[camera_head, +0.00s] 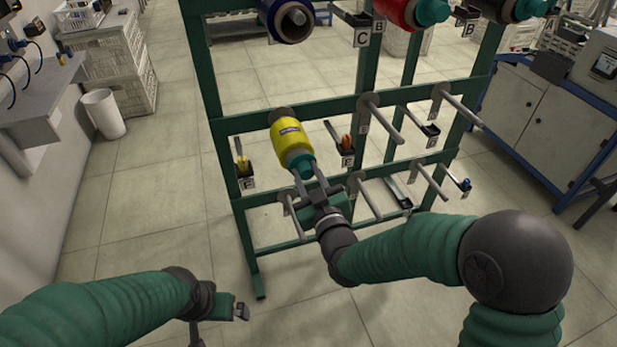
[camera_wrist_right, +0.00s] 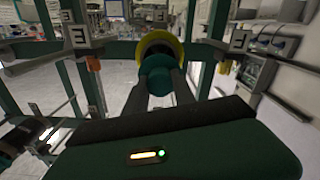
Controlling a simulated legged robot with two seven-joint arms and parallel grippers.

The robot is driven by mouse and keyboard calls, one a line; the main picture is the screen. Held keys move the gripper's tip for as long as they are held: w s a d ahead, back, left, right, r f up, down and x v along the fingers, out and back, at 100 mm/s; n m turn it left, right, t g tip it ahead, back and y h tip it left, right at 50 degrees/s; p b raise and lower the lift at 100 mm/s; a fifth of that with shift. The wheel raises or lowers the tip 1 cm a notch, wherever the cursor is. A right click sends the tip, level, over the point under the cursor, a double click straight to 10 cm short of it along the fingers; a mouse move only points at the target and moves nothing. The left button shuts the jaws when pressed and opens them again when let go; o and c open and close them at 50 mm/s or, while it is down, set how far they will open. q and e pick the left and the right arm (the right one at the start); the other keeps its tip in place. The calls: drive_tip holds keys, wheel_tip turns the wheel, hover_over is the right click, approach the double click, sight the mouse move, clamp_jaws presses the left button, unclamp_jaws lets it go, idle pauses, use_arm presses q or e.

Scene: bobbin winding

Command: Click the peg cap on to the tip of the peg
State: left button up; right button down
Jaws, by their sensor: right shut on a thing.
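A yellow bobbin (camera_head: 292,135) sits at the left place on the middle bar of the green rack, its near end pointing toward me; its yellow rim also shows in the right wrist view (camera_wrist_right: 166,43). A teal peg cap (camera_head: 300,161) is at the bobbin's near end, and it shows between the fingers in the right wrist view (camera_wrist_right: 157,79). My right gripper (camera_head: 309,174) is shut on the peg cap. The peg tip is hidden, so I cannot tell whether the cap is seated. My left gripper (camera_head: 239,310) is low at the left, away from the rack; its finger gap is unclear.
The green rack (camera_head: 222,150) has bare pegs (camera_head: 384,120) to the right and below. Small holders with yellow (camera_head: 243,165) and orange (camera_head: 346,143) pieces flank the bobbin. A blue bobbin (camera_head: 286,20) and a red bobbin (camera_head: 395,10) hang above. The floor in front is clear.

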drive_tip(key=shift+w+a, duration=0.15)
drive_tip(key=shift+w, duration=0.25)
idle(0.4)
drive_tip(key=c, duration=1)
unclamp_jaws()
drive_tip(key=shift+o, duration=0.2)
drive_tip(key=shift+s, duration=0.1)
drive_tip(key=p+v, duration=1.6)
drive_tip(key=shift+s+d, duration=0.2)
drive_tip(key=shift+s, duration=0.1)
